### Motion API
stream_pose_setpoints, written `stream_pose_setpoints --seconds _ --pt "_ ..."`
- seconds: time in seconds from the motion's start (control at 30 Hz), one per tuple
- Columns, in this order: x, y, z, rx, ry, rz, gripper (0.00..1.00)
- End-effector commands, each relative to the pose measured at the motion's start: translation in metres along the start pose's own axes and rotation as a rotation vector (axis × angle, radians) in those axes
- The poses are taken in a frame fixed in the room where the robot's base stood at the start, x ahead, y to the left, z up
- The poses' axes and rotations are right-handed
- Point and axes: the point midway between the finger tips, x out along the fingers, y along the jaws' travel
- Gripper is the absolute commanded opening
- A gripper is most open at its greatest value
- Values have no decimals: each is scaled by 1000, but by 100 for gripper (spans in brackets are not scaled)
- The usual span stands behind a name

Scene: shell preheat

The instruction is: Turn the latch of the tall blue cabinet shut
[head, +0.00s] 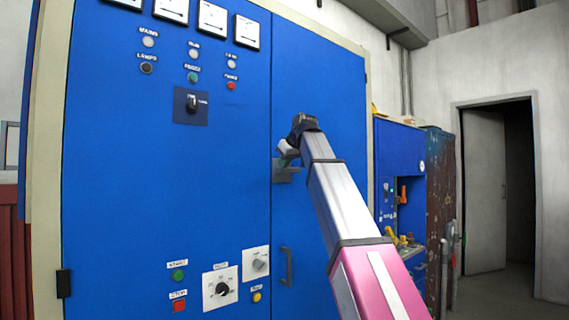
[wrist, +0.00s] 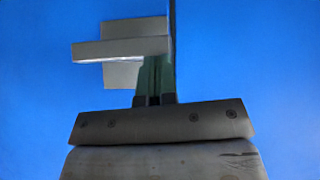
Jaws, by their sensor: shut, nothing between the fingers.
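The tall blue cabinet (head: 130,205) fills the left and middle of the head view, with a dark vertical seam between its panels. Its grey latch (head: 284,175) sits just right of that seam. In the wrist view the latch (wrist: 110,49) is a flat bar lying horizontally over a grey plate, mostly left of the dark seam. My gripper (head: 284,155) is at the latch, just above it in the head view. In the wrist view my gripper's greenish fingers (wrist: 155,78) are together, empty, close against the latch's lower right side. Whether they touch it I cannot tell.
A dark door handle (head: 286,266) is below the latch. Gauges, lamps and knobs, including a black dial (head: 221,289), are on the left panel. A smaller blue cabinet (head: 400,148) and an open doorway (head: 515,190) are at the right.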

Motion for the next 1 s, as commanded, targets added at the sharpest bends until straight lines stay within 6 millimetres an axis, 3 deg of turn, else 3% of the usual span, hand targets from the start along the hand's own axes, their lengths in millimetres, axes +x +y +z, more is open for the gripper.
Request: stream_pose_setpoints --seconds 0.37,1.0 --pt "5 -7 7 -105 -2 104 0" --pt "28 -16 30 -525 -2 523 0"
